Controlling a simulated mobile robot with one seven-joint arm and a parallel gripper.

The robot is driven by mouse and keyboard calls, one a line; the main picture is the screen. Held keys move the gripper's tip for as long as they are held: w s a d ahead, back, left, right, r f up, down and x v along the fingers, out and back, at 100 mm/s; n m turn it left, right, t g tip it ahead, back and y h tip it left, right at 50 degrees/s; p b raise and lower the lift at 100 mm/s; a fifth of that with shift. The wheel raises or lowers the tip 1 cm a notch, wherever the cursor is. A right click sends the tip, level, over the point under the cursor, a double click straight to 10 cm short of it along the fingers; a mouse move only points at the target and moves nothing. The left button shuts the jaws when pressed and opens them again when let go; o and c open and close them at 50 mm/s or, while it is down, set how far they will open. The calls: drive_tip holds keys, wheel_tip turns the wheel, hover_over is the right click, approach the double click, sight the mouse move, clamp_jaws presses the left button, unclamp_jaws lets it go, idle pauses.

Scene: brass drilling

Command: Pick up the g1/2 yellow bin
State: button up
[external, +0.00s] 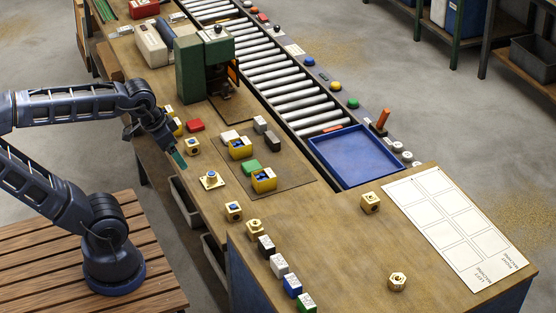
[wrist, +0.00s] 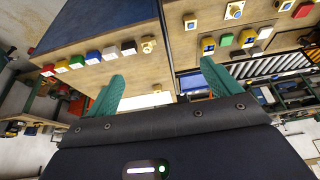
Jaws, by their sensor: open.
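Several small yellow bins stand on the wooden workbench; no g1/2 label is readable, so I cannot tell which one is meant. One yellow bin (external: 239,150) with blue and white inside stands at the middle of the bench. A second yellow bin (external: 264,182) stands nearer the front, beside a green block. A third (external: 177,127) is partly hidden behind my wrist. Yellow bins also show in the wrist view (wrist: 208,48), at the upper right. My gripper (external: 179,158) is at the bench's left edge, left of the bins, with teal fingers spread apart and empty (wrist: 165,90).
Brass fittings (external: 212,181) and a row of coloured blocks (external: 279,263) line the bench's left edge. A green drill press (external: 192,70) stands behind. A blue tray (external: 355,158) and roller conveyor (external: 270,67) lie to the right. The front bench middle is fairly clear.

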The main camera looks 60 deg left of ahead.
drive_tip(key=shift+w+a, duration=0.1)
drive_tip(key=w+a+n+g, duration=0.2)
drive_tip(key=w+a+n, duration=0.6)
drive_tip(key=w+a, duration=1.15)
drive_tip(key=w+a+f+n+g, duration=0.15)
drive_tip(key=a+f, duration=0.25)
drive_tip(key=a, duration=0.5)
drive_tip(key=w+a+f+n, duration=0.3)
drive_tip(key=a, duration=0.6)
drive_tip(key=s+a+f+n, duration=0.1)
drive_tip(key=s+a+f, duration=0.1)
drive_tip(key=a+f, duration=0.6)
drive_tip(key=s+a+f+n, duration=0.2)
drive_tip(key=s+a+f, duration=0.1)
drive_tip(key=a+f, duration=0.5)
drive_tip(key=s+a+f+n+g, duration=0.1)
drive_tip(key=s+a+f+n, duration=0.1)
drive_tip(key=a+f, duration=0.7)
drive_tip(key=shift+s+a+n, duration=0.15)
drive_tip(key=shift+a, duration=0.35)
drive_tip(key=shift+s+a+n, duration=0.1)
drive_tip(key=shift+s+a, duration=0.05)
drive_tip(key=shift+a, duration=0.35)
drive_tip(key=shift+w+d+f, duration=0.15)
drive_tip(key=shift+d+f, duration=0.05)
drive_tip(key=shift+f, duration=1.2)
drive_tip(key=shift+w+d+f, duration=0.1)
drive_tip(key=shift+d+f, duration=0.05)
drive_tip(key=shift+f, duration=1.25)
drive_tip(key=c, duration=1.1)
